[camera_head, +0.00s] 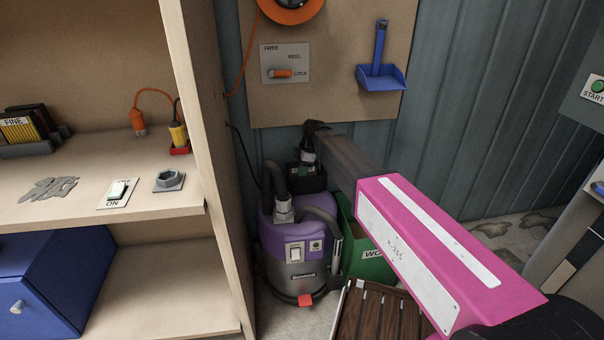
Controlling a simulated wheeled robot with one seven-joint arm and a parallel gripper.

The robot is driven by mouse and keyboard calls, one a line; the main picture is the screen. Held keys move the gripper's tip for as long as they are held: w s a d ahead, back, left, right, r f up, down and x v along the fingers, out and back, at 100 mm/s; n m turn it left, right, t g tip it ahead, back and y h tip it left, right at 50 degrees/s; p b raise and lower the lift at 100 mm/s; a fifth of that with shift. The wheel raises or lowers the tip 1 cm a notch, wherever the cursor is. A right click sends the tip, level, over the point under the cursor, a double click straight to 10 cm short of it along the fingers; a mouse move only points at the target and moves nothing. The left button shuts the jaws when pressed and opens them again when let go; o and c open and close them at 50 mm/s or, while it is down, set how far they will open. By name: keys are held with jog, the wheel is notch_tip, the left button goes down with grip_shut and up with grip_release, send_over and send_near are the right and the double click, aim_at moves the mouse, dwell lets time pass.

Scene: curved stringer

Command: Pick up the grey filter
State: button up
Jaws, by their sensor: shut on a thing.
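My gripper (306,178) is at the end of my arm, behind and above the purple and grey vacuum (298,250). It points downward. Its body is black, below a silver ring, and its fingertips are hidden behind the vacuum's top and hose. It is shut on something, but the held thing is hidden. I cannot make out a grey filter for certain. The vacuum stands upright on the floor, with a dark hose and a grey connector on its purple top.
A green bin (365,252) stands right of the vacuum, partly behind my pink arm link. A slatted wooden piece (380,315) is in front of it. The shelf unit's upright panel (215,160) is close on the left. A pegboard (335,95) with a blue dustpan (381,70) is behind.

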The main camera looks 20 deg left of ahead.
notch_tip(320, 180, up, 18)
dwell(0.9)
